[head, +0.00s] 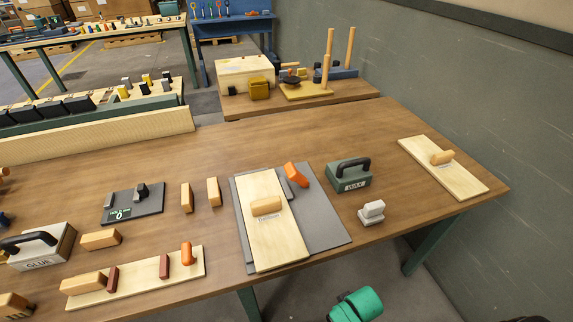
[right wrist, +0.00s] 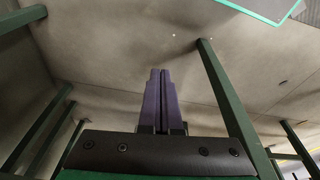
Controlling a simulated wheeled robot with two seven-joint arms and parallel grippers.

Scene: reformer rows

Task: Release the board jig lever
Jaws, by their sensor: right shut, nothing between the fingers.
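An orange lever (head: 296,175) sits near the back edge of a grey jig plate (head: 322,215) in the middle of the table. It is tilted, beside a dark grey block (head: 286,185). A pale wooden board (head: 274,240) with a wooden grip (head: 266,207) lies on the plate's left part. Whether the lever presses on the board I cannot tell. My right gripper (right wrist: 160,75) is shut and empty, with floor and green table legs behind it, away from the jig. In the head view a green part of my arm shows below the table's front edge. My left gripper is not in view.
Right of the jig stand a green block with black handle (head: 349,176) and a small grey block (head: 371,212). A board with wooden grip (head: 446,168) lies farther right. Left are a grey plate (head: 133,205), wooden blocks and a board with an orange peg (head: 187,253).

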